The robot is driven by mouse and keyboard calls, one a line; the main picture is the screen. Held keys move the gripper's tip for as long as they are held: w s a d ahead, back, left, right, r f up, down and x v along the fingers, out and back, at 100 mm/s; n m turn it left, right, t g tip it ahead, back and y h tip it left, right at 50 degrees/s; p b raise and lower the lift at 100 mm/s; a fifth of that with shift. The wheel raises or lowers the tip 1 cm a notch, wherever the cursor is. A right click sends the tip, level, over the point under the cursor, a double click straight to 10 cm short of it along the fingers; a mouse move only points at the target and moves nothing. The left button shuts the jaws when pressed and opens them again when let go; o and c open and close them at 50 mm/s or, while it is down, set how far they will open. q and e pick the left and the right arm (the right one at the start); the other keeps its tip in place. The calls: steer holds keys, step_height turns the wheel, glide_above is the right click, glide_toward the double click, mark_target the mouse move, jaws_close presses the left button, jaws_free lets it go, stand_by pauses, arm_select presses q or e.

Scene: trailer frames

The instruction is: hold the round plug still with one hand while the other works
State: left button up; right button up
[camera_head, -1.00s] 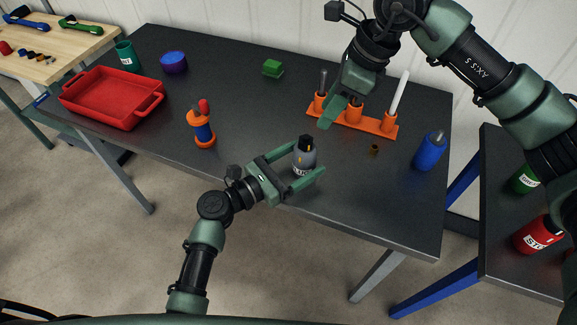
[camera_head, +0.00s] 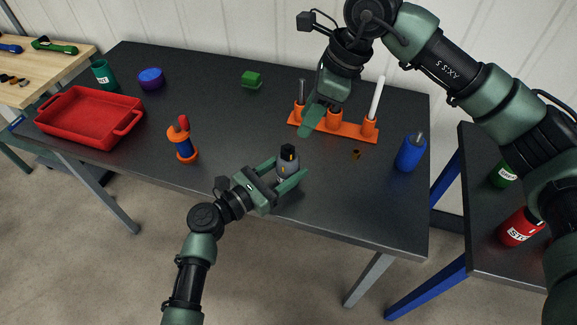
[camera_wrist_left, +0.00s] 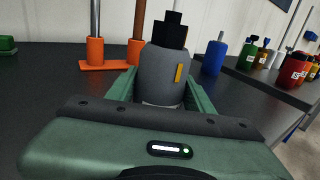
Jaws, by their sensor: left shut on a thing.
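The round plug (camera_head: 288,167) is a grey rounded body with a stepped black top and a yellow mark. It stands upright near the front of the dark table. In the left wrist view the plug (camera_wrist_left: 166,75) sits between the two green fingers, its lower part partly hidden by the gripper. My left gripper (camera_head: 289,166) is shut on it from the front left. My right gripper (camera_head: 311,118) hangs down by the left end of the orange rack (camera_head: 350,131), away from the plug; its jaw gap is not clear from this angle.
The rack holds several upright rods. A blue bottle (camera_head: 410,154) stands right of it, and a small brown ring (camera_head: 356,155) lies in front.

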mark_target(289, 146)
steer(key=o, duration=0.4)
steer(key=shift+r, duration=0.1)
arm_select(q)
steer(key=shift+a, duration=0.1)
arm_select(e)
steer(key=shift+o, duration=0.2)
steer(key=a+f, duration=0.1)
steer(key=f, duration=0.2)
steer(key=a+f+m+h, duration=0.1)
steer(key=f, duration=0.2)
steer(key=a+f+h, duration=0.1)
steer(key=a+f, duration=0.1)
steer(key=f, duration=0.1)
steer(key=shift+w+f+m, duration=0.1)
steer(key=shift+w+m, duration=0.2)
steer(key=shift+m, duration=0.1)
